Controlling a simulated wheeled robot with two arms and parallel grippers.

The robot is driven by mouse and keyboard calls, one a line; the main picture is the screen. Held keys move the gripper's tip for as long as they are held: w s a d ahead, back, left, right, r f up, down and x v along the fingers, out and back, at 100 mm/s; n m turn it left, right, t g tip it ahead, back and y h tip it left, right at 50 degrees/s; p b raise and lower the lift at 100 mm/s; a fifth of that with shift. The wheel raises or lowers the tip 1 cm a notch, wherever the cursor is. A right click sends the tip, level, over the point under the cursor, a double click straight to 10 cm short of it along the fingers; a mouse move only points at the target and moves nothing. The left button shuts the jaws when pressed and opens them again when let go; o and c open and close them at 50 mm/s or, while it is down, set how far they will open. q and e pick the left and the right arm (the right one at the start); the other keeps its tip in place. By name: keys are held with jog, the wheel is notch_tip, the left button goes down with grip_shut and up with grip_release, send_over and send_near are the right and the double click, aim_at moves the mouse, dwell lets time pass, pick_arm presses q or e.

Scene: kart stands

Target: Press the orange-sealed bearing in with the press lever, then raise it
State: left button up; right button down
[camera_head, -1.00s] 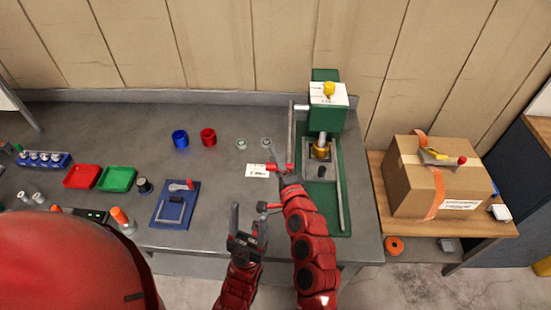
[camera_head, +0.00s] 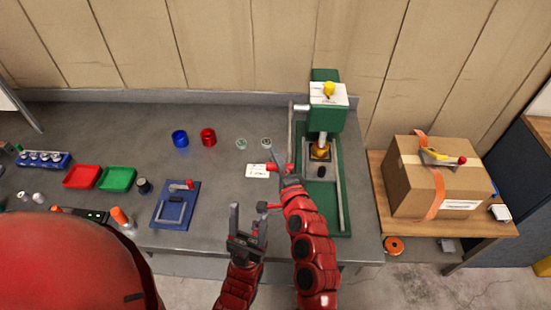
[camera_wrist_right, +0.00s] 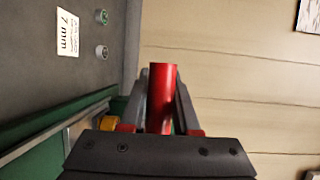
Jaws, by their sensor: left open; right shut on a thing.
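The green press (camera_head: 326,116) stands at the back right of the bench, with a yellow knob on its white top. Its ram points down at a brass-coloured holder (camera_head: 320,153) on the press base. I cannot make out the orange-sealed bearing there. The lever's red handle (camera_wrist_right: 162,95) is between the closed fingers of my right gripper (camera_wrist_right: 161,85), left of the press in the head view (camera_head: 281,172). My left gripper (camera_head: 248,222) is open and empty near the bench's front edge, lower left of the right one.
Two small rings (camera_head: 241,143) (camera_head: 266,143) lie behind a white 7 mm card (camera_head: 258,171). Blue (camera_head: 180,139) and red (camera_head: 208,137) cups stand behind. A cardboard box (camera_head: 425,185) sits on the right-hand table.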

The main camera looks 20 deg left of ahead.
notch_tip(320, 180, up, 10)
jog(key=w+p, duration=0.1)
jog(key=p, duration=0.3)
jog(key=shift+w+a+r, duration=0.2)
jog(key=shift+w+r, duration=0.05)
jog(key=shift+w, duration=0.05)
dwell(0.3)
jog(key=c, duration=0.7)
grip_release()
jog(key=shift+o, duration=0.2)
